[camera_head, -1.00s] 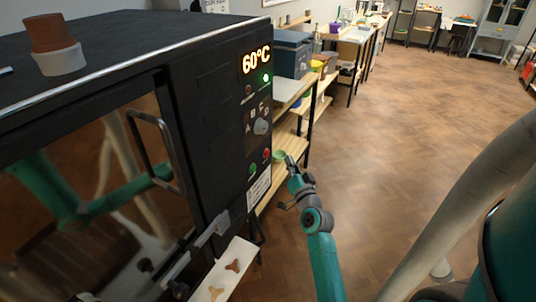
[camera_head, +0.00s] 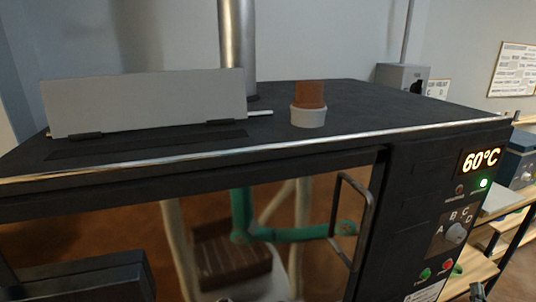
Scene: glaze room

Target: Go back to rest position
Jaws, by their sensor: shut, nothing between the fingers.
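The tip of my gripper (camera_head: 476,291) just shows at the bottom edge, right of the kiln's control panel; it is shut and empty. The rest of my gripper and arm are cut off by the frame. My green arm is mirrored in the glass of the kiln door.
The black kiln (camera_head: 350,103) fills most of the view, with a door handle (camera_head: 351,222) and a 60°C display (camera_head: 480,161). On its top stand a terracotta piece in a pale cup (camera_head: 308,117) and a raised grey plate (camera_head: 145,103). Shelving (camera_head: 507,224) stands at right.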

